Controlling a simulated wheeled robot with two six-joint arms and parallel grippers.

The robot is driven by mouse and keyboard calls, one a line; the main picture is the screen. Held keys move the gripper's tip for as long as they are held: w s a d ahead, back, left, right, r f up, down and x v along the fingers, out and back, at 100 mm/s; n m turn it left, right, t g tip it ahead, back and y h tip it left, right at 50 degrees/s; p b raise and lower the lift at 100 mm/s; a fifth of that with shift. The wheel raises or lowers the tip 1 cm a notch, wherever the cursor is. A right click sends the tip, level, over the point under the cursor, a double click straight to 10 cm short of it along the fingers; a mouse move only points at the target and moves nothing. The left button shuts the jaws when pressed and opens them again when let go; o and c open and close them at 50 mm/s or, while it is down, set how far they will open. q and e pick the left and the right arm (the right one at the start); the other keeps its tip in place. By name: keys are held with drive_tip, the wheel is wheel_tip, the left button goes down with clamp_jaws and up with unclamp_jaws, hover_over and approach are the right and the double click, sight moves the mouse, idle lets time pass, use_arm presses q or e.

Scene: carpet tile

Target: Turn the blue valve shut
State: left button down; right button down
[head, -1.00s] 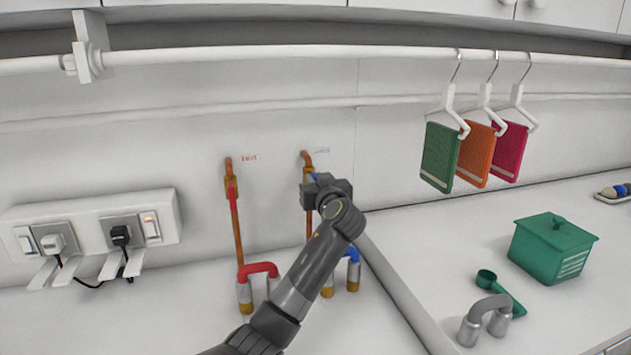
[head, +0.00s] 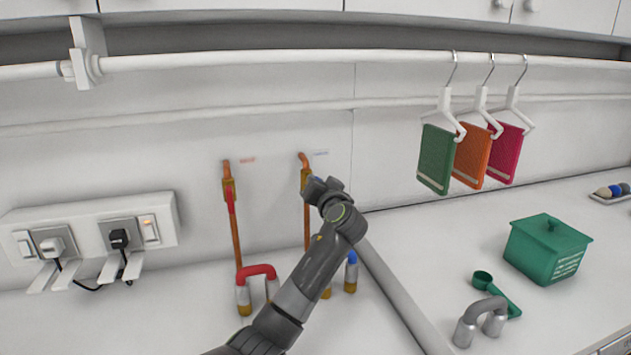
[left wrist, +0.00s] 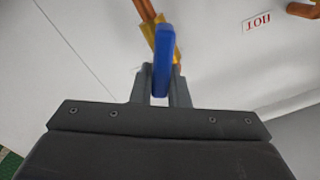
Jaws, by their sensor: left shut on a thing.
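The blue valve's lever (left wrist: 162,58) stands up between my left gripper's fingers in the left wrist view, with its brass body (left wrist: 164,34) just behind. The lever looks at a slight angle to the copper pipe. My left gripper (left wrist: 161,84) is shut on the lever. In the head view my left gripper (head: 316,189) is at the right-hand copper pipe (head: 304,160) on the wall and hides most of the valve. My right gripper is not in view.
A red-levered valve (head: 230,190) is on the pipe to the left, by a red label. A red U-shaped handle (head: 257,271) stands below it. A sloping grey bar (head: 395,295), green box (head: 548,248), scoop (head: 497,292) and grey U-shaped handle (head: 482,320) are to the right.

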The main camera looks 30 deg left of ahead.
use_arm(q)
drive_tip(key=m+p, duration=0.1)
drive_tip(key=m, duration=0.2)
drive_tip(key=shift+w+d, duration=0.1)
drive_tip(key=shift+w, duration=0.05)
drive_tip(key=m, duration=0.1)
drive_tip(key=m+p, duration=0.1)
drive_tip(key=shift+w+f+m, duration=0.1)
drive_tip(key=shift+f+m, duration=0.1)
drive_tip(key=shift+m, duration=0.2)
drive_tip(key=m+p, duration=0.1)
drive_tip(key=m, duration=0.2)
drive_tip(key=f+m+p, duration=0.1)
drive_tip(key=m+p, duration=0.1)
drive_tip(key=m, duration=0.1)
drive_tip(key=shift+w+d, duration=0.15)
drive_tip(key=c, duration=1.4)
unclamp_jaws()
drive_tip(key=shift+f, duration=0.15)
